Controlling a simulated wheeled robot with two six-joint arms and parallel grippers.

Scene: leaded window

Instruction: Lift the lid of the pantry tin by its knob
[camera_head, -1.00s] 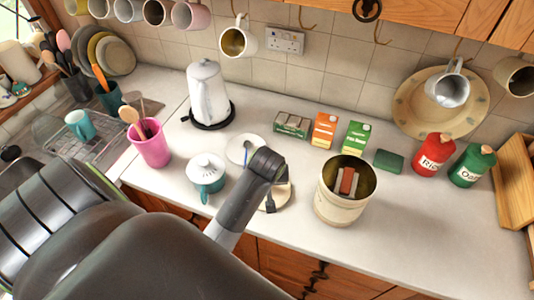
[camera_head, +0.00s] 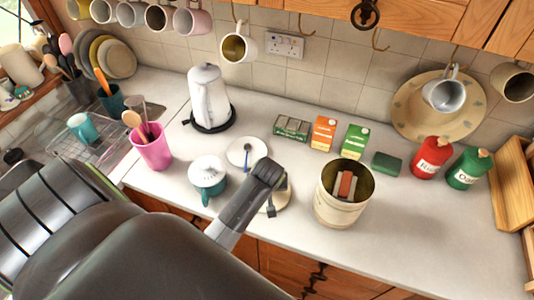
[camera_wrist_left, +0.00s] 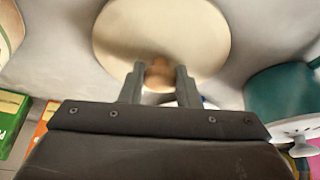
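The pantry tin (camera_head: 337,211), a cream cylinder, stands without its lid on the counter; a reddish-brown and a pale block show inside. The round cream lid (camera_wrist_left: 160,27) lies apart on the counter, to the left of the tin in the head view, mostly hidden behind my left arm. Its wooden knob (camera_wrist_left: 159,74) shows in the left wrist view. My left gripper (camera_wrist_left: 160,75) is open above the lid, its two fingers on either side of the knob. I cannot tell whether they touch it. In the head view the left gripper (camera_head: 271,209) is mostly hidden by its arm. My right gripper is not in view.
A teal pot (camera_head: 206,183) with a white lid stands close to the left of the gripper. A white saucer with a spoon (camera_head: 258,148) lies behind it. Cartons (camera_head: 322,133) and red and green canisters (camera_head: 430,158) stand further back. The counter right of the tin is clear.

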